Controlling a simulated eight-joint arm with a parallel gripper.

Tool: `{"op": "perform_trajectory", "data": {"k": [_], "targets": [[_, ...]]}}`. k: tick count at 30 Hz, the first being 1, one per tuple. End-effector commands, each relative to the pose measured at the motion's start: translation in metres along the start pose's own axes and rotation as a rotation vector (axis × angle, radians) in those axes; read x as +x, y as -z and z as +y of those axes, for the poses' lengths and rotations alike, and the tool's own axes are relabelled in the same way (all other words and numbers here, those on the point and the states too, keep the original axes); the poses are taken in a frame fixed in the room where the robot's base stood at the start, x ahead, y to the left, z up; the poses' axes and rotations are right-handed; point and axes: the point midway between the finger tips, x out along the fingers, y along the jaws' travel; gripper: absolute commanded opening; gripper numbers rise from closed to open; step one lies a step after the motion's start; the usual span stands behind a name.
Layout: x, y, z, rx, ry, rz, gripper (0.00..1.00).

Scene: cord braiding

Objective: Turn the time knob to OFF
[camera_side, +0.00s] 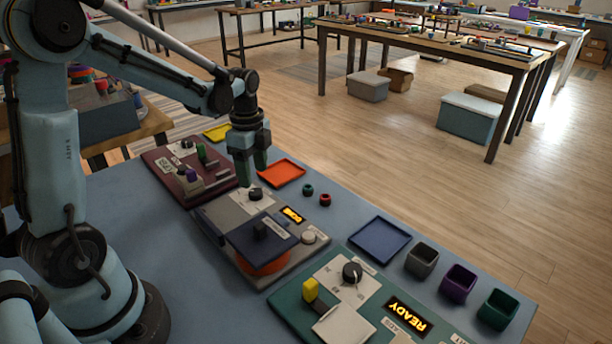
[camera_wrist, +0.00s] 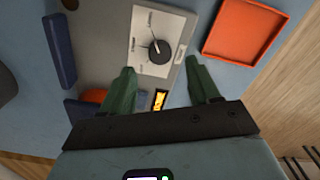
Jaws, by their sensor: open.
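The black time knob (camera_side: 255,194) appears to be the one on the middle grey machine, though its lettering is too small to read. In the wrist view the knob (camera_wrist: 156,46) sits on a white dial plate (camera_wrist: 143,26) with small marks around it. My gripper (camera_side: 252,180) hangs above the machine, just over the knob. In the wrist view my gripper (camera_wrist: 160,62) has its green fingers spread apart on either side below the knob, with nothing between them.
The grey machine has a dark blue lid (camera_side: 262,235) and an amber display (camera_side: 292,215). A maroon panel (camera_side: 165,172) stands left, a green panel (camera_side: 290,300) with its own knob (camera_side: 352,272) stands right. An orange tray (camera_side: 281,173) lies behind; several small cups line the table's right.

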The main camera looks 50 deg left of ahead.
Motion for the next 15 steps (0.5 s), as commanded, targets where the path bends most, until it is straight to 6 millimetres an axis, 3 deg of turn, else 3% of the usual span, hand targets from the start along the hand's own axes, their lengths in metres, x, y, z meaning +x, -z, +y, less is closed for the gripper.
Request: {"op": "perform_trajectory", "data": {"k": [6, 15], "targets": [[0.031, 0.000, 0.000, 0.000, 0.000, 0.000, 0.61], [0.049, 0.000, 0.000, -0.001, 0.000, 0.000, 0.61]]}}
